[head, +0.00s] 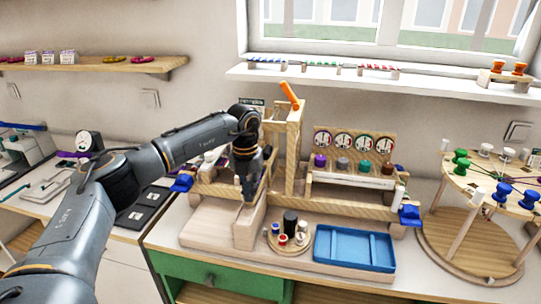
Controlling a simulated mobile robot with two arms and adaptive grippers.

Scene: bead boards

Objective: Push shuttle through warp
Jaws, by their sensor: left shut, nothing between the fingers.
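My left arm comes in from the left, and its dark left gripper (248,197) points down with shut, empty fingers. It is over or beside a pale wooden block (245,230) on the workbench; I cannot tell whether it touches it. Behind it stands a wooden frame (294,150) with upright posts and an orange piece (289,94) at its top. I cannot make out a shuttle or warp threads; the arm and gripper hide part of the frame's left side. My right gripper is not in view.
A blue tray (355,268) and a round wooden holder (272,243) with small spools stand in front. A rack with round dials (360,141) and coloured knobs stands right of the frame. A round two-tier stand (478,262) with spools is at far right.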

